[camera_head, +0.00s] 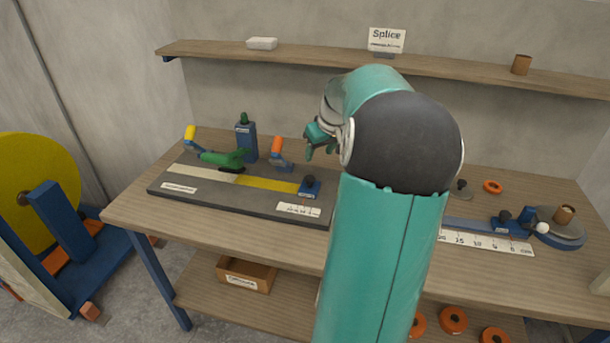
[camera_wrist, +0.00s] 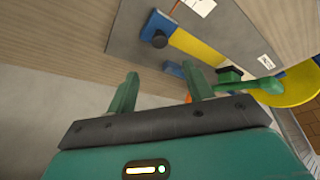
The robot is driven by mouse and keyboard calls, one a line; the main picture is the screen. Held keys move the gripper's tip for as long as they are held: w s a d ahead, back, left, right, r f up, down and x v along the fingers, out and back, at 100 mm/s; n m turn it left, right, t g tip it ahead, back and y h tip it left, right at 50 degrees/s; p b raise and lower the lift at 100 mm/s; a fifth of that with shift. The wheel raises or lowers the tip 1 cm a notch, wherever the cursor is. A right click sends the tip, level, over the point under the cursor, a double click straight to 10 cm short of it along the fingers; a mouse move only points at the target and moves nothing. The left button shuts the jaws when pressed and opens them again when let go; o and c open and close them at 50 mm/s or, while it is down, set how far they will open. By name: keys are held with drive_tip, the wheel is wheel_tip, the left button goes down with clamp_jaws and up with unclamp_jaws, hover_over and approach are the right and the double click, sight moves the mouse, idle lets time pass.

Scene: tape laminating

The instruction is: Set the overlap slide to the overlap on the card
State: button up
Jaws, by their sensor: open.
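The overlap slide (camera_head: 310,187), a blue block with a dark knob, sits at the right end of the yellow strip on the grey splice board (camera_head: 163,189). A white scale (camera_head: 299,209) lies in front of it; its marks are too small to read. The slide (camera_wrist: 152,27) also shows in the wrist view, beyond my fingers. The Splice card (camera_head: 386,40) stands on the shelf; its smaller line is unreadable. My gripper (camera_head: 318,142) is open and empty, above and behind the board, apart from the slide. Both fingers show in the wrist view (camera_wrist: 162,85).
A green-handled clamp (camera_head: 222,158), an orange-topped lever (camera_head: 277,150) and a blue post (camera_head: 246,142) stand along the board's back. At right, another blue slide (camera_head: 507,224) sits by a centimetre scale (camera_head: 485,242). My arm hides the bench's middle.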

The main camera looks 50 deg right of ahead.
sight(310, 177)
drive_tip(key=x, duration=1.2)
drive_tip(key=shift+w+f, duration=0.1)
drive_tip(key=shift+f, duration=0.2)
